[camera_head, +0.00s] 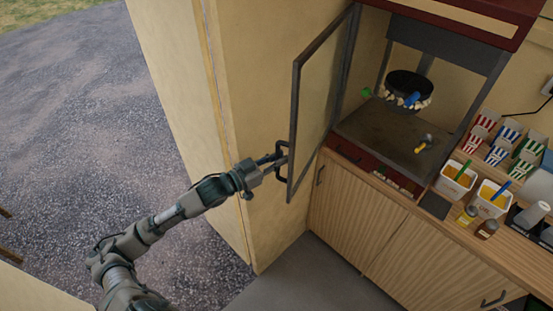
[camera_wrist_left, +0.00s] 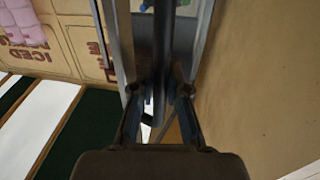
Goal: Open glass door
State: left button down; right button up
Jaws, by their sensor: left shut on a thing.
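The glass door (camera_head: 322,98) has a dark frame and stands swung wide open to the left of the popcorn machine (camera_head: 385,137). Its dark handle (camera_head: 279,170) is on the lower part of the frame's near edge. My left gripper (camera_head: 275,161) is shut on that handle. In the left wrist view, the two fingers (camera_wrist_left: 161,98) close around a dark vertical bar, with the door frame beyond. Inside the open machine, a dark kettle (camera_head: 405,85) hangs with popcorn around it. My right gripper is not in view.
A wooden cabinet (camera_head: 385,240) stands under the machine. Its counter holds striped popcorn boxes (camera_head: 497,155), white tubs (camera_head: 455,182) and bottles. A cream wall (camera_head: 255,90) stands close behind the door on the left. Grey ground (camera_head: 105,120) is open further left.

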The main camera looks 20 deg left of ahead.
pick_arm(q)
jog(key=shift+w+a+r, duration=0.1)
jog(key=shift+a, duration=0.1)
jog(key=c, duration=1.2)
grip_release()
jog(key=shift+w+a, duration=0.1)
jog(key=shift+a, duration=0.1)
jog(key=shift+o, duration=0.2)
jog(key=v, duration=1.2)
jog(key=shift+w+a, duration=0.15)
jog(key=shift+a, duration=0.05)
